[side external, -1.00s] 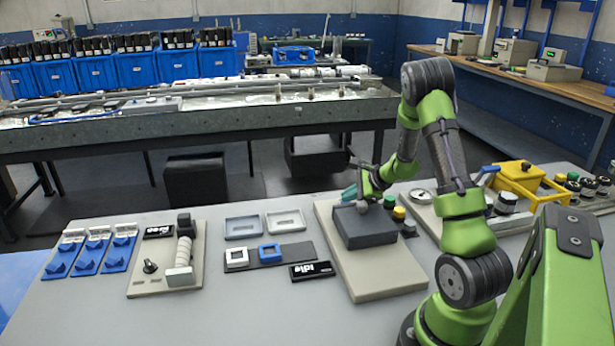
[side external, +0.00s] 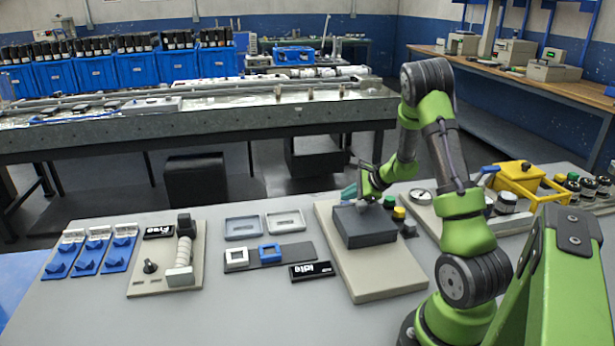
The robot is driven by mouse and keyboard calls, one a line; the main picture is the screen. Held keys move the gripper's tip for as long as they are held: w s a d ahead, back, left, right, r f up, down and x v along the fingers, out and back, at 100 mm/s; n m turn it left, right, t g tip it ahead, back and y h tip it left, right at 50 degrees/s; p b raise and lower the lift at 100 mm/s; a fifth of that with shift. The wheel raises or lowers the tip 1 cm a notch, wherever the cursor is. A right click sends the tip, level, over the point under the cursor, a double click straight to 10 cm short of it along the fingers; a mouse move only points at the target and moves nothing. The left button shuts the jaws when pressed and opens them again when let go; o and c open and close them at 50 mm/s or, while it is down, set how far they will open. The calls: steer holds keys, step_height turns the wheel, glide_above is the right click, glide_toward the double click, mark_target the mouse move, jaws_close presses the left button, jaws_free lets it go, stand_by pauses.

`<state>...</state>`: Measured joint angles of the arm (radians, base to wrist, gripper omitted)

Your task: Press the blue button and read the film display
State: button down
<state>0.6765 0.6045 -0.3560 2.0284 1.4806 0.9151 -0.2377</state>
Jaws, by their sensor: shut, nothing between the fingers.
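My gripper (side external: 350,192) is small in view, with teal fingertips shut and empty at the back left edge of a dark grey box (side external: 366,228). The box sits on a beige base plate (side external: 375,282). Two black displays with white lettering show: one on the left panel (side external: 159,232) and one at the front middle (side external: 312,269). Their lettering is too small to read surely; which is the film display is unclear.
A yellow button (side external: 399,212) stands beside the box. The left panel carries a roller (side external: 184,252) and a black knob (side external: 150,266). Blue switches (side external: 90,253) lie at far left, grey trays (side external: 243,227) in the middle, a yellow frame (side external: 520,178) at right. The front left table is clear.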

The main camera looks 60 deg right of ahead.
steer(key=shift+s+a+f, duration=0.25)
steer(key=shift+a+f, duration=0.2)
steer(key=shift+f, duration=0.3)
steer(key=shift+s+a+r, duration=0.15)
steer(key=shift+s+r, duration=0.1)
steer(key=shift+r, duration=0.3)
steer(key=shift+w+d+r, duration=0.1)
steer(key=shift+r, duration=1.25)
steer(key=shift+d+r, duration=0.1)
steer(key=shift+r, duration=1.2)
